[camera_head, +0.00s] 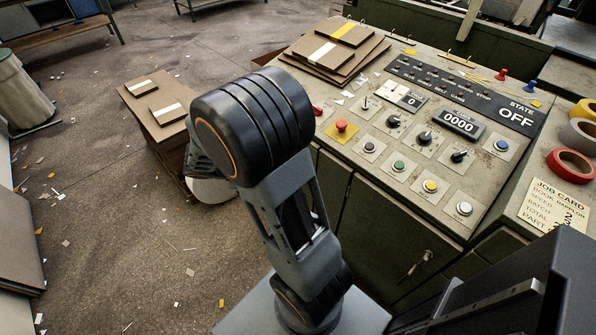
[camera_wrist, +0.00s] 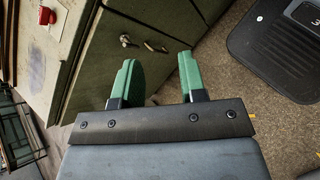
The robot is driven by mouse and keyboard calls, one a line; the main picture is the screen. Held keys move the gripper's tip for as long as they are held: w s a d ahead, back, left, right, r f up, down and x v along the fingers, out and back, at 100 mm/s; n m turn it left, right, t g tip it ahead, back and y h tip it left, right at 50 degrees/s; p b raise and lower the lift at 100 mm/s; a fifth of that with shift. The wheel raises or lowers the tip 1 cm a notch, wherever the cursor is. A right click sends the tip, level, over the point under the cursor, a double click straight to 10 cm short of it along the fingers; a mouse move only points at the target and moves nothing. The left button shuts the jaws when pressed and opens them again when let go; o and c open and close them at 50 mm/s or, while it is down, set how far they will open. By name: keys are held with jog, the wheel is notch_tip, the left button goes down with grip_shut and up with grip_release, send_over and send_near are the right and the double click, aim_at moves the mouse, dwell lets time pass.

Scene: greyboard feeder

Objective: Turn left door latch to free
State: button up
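My gripper (camera_wrist: 158,78) has two green fingers, spread apart with nothing between them. Beyond the fingertips in the wrist view is a dark green cabinet front (camera_wrist: 95,65). Two small metal fittings show on it: a knob-like latch (camera_wrist: 126,40) and a slanted bar-like latch (camera_wrist: 155,47). I cannot tell which belongs to the left door. The fingers appear apart from both. In the head view a metal latch (camera_head: 415,265) sits tilted on the cabinet doors (camera_head: 385,235) below the console. My arm hides part of the cabinet there, and my gripper is not visible in that view.
The console top (camera_head: 400,150) carries knobs, buttons and a red mushroom button (camera_head: 341,126). Stacked boards (camera_head: 335,55) lie at its back left. A board stack (camera_head: 157,105) stands on the floor. A dark mat (camera_wrist: 285,45) lies right of the cabinet in the wrist view.

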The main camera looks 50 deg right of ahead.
jog(key=w+d+f+n+t+h+b, duration=0.25)
jog(key=w+d+f+n+h, duration=0.2)
jog(key=f, duration=0.35)
jog(key=w+d+f+n+t+h+b, duration=0.1)
jog(key=w+d+f+n+h+b, duration=0.25)
jog(key=f+n, duration=0.35)
jog(key=shift+m+g, duration=0.25)
jog(key=shift+m, duration=0.5)
jog(key=d, duration=0.8)
jog(key=s+d+f+b, duration=0.1)
jog(key=d, duration=0.3)
jog(key=shift+s+d+f, duration=0.1)
jog(key=shift+d, duration=0.1)
grip_shut()
